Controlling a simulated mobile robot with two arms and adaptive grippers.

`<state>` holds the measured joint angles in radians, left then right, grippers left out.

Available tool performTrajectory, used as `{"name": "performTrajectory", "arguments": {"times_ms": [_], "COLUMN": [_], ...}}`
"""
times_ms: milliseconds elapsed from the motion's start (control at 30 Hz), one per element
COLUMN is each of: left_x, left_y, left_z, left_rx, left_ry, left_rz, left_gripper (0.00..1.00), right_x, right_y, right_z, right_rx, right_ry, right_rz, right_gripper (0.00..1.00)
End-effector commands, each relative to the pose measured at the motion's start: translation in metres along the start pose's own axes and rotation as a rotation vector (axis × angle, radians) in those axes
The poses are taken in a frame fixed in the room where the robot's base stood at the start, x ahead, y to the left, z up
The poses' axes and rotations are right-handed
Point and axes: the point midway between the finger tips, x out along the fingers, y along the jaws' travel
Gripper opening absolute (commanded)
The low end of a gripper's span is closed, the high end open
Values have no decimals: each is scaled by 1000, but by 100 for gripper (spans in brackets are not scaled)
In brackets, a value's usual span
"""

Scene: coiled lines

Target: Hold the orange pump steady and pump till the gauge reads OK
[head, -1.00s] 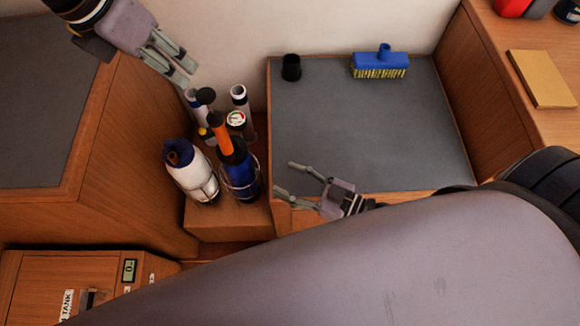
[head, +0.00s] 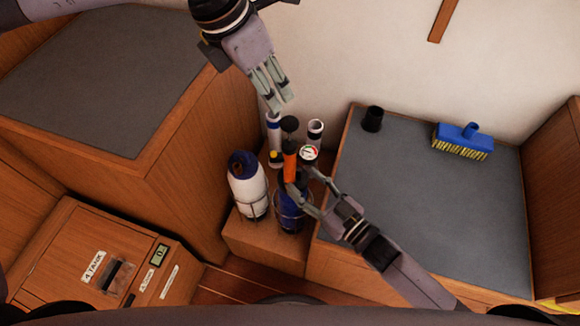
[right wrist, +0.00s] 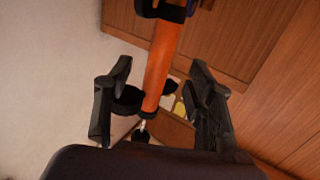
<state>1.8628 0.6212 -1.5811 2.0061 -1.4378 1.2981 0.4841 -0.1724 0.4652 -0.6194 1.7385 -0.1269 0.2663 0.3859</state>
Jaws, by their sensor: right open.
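The orange pump (head: 290,161) stands upright among bottles in the middle of the head view, with a black knob (head: 289,124) on top. A small round gauge (head: 309,153) with a white, red and green face is beside it; its reading is too small to tell. My right gripper (head: 303,182) is open at the pump, a finger on either side. The right wrist view shows the orange tube (right wrist: 161,68) between the open fingers, with visible gaps. My left gripper (head: 281,103) is above the knob, empty, its fingers slightly apart.
A white bottle (head: 247,187) and a blue container (head: 290,216) stand in wire holders close by. White tubes (head: 315,130) stand behind. On the grey-topped bench (head: 420,210) are a black cup (head: 372,119) and a blue brush (head: 462,139). A wooden cabinet (head: 190,150) rises at the left.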

Motion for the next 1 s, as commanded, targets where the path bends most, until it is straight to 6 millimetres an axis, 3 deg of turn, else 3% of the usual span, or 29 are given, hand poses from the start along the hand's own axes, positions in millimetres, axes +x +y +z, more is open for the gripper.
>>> {"name": "performTrajectory", "arguments": {"times_ms": [200,400,767,1000], "left_x": [0,0,0,0], "left_y": [0,0,0,0], "left_z": [0,0,0,0], "left_rx": [0,0,0,0], "left_ry": [0,0,0,0], "left_rz": [0,0,0,0], "left_gripper": [33,33,33,33], "right_x": [40,58,62,62], "right_y": [0,0,0,0], "right_z": [-1,0,0,0], "right_rx": [0,0,0,0], "right_ry": [3,1,0,0], "right_rz": [0,0,0,0], "right_gripper": [50,50,50,34]}}
